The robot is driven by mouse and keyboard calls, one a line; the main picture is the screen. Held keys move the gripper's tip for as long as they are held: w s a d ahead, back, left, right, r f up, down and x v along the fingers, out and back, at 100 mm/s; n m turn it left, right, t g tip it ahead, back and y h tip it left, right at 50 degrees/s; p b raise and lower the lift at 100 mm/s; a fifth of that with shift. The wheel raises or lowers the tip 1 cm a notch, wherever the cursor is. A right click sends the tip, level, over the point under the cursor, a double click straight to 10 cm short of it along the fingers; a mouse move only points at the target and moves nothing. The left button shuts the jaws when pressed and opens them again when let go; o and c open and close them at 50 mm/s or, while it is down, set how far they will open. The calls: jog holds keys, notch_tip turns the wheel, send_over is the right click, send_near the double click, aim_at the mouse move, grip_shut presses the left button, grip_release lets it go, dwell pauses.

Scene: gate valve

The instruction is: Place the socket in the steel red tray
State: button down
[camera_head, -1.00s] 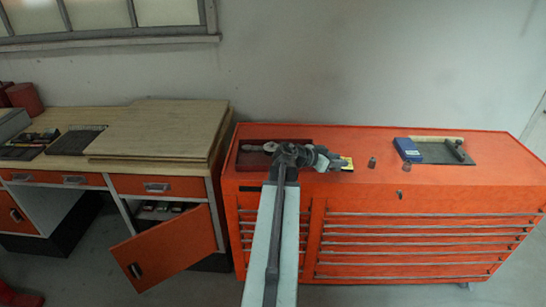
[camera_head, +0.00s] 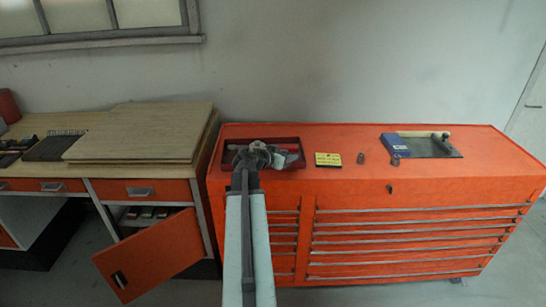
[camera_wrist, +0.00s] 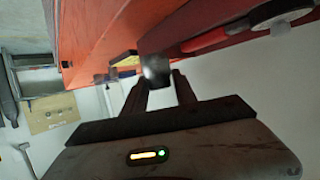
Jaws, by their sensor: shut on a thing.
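The red tray (camera_head: 232,146) sits at the left end of the orange tool cabinet's top in the head view. My gripper (camera_head: 270,158) is over the tray there and hides part of its inside. In the wrist view, my gripper (camera_wrist: 160,82) is shut on a dark metal socket (camera_wrist: 154,66), held between the fingertips. The red tray also shows at the upper right of the wrist view (camera_wrist: 225,35), beside the held socket. I cannot tell how high the socket is above the tray floor.
A yellow card (camera_head: 328,159) lies right of the tray. A small dark socket-like piece (camera_head: 361,158) stands farther right, near a blue box (camera_head: 394,144) and a grey plate (camera_head: 432,147).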

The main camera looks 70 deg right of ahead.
jog(key=w+d, duration=0.1)
jog(key=w, duration=0.1)
jog(key=w+d, duration=0.4)
jog(key=w, duration=0.1)
jog(key=shift+d+f+b, duration=0.15)
jog(key=shift+f+b, duration=0.15)
jog(key=shift+f, duration=0.1)
jog(key=f+b, duration=0.4)
jog(key=shift+w+d, duration=0.2)
jog(key=shift+r, duration=0.25)
jog(key=shift+f, duration=0.15)
jog(key=c, duration=1)
grip_release()
